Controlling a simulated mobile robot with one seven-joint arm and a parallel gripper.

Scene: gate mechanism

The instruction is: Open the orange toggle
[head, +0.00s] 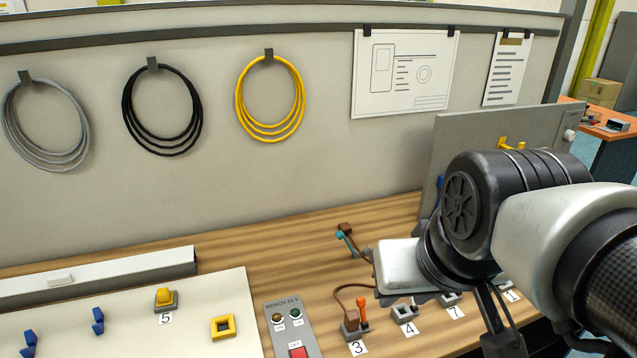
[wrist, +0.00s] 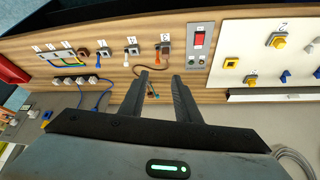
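The orange toggle (head: 363,312) is a small orange lever standing on the grey block marked 3, near the front of the wooden bench in the head view. A brown plug with a brown cable sits beside it. In the wrist view the orange toggle (wrist: 157,57) shows small, beyond my fingertips and close to the line between them. My gripper (wrist: 160,76) is open, with its two dark fingers apart and nothing held. In the head view my arm reaches in from the right; the fingers cannot be made out there.
A teal-tipped brown lead (head: 343,236) lies on the bench behind the toggle. A grey power box (head: 282,318) with a red switch stands left of it. Numbered blocks (head: 404,314) stand to the right. A white board (head: 120,325) carries blue and yellow parts.

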